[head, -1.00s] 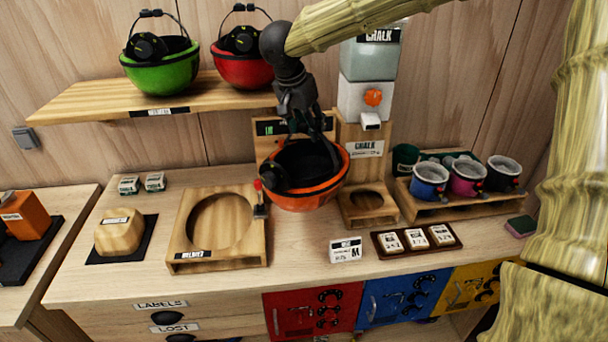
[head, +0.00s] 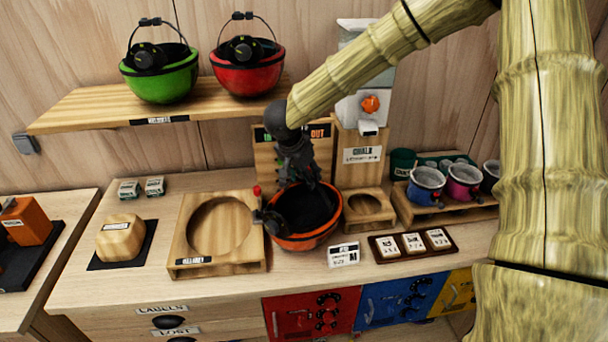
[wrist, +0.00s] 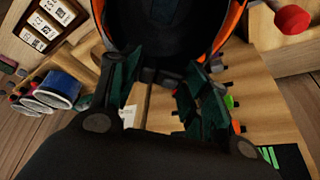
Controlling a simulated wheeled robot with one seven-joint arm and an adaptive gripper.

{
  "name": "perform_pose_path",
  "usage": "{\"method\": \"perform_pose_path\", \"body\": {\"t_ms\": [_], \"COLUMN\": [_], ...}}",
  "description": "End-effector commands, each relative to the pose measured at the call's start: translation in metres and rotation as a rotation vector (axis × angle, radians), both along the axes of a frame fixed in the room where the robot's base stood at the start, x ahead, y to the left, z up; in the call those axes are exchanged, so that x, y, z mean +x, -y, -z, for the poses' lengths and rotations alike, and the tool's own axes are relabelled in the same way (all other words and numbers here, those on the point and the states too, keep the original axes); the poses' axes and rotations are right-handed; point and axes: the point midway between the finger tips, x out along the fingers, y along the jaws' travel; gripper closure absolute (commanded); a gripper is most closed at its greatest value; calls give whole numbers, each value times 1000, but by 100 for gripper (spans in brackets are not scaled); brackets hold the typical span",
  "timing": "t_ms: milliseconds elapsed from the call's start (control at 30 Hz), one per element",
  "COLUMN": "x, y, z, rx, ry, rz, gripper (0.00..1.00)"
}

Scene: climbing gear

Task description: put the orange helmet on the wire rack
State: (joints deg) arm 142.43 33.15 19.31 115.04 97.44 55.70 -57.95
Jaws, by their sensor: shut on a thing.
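The orange helmet (head: 299,241) has a black inside and hangs open side up from my gripper (head: 314,184). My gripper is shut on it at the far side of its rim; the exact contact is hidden. The wrist view shows the helmet's orange rim (wrist: 236,22) just beyond the fingers (wrist: 162,85). The helmet is low over the workbench, right of the wooden stand with a round hole (head: 190,258). I cannot tell whether it touches the bench. No wire rack is plain to see; a wooden shelf (head: 80,112) holds a green helmet (head: 160,80) and a red helmet (head: 248,72).
A white size card (head: 344,255) and a dark tray of labels (head: 412,245) lie close right of the helmet. Behind are an upright board (head: 266,165) and a chalk dispenser (head: 362,105) with its wooden base. Chalk cups (head: 425,184) stand at right.

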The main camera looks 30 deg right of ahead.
Motion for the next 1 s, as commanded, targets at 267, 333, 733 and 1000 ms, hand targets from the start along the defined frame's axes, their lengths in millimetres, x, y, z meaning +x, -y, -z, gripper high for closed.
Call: {"method": "perform_pose_path", "body": {"t_ms": [267,333,733,1000], "x": [0,0,0,0], "y": [0,0,0,-1], "z": [4,4,6,0], "rx": [1,1,0,0], "ry": [1,1,0,3], "rz": [1,1,1,0], "gripper": [100,100,32,32]}}
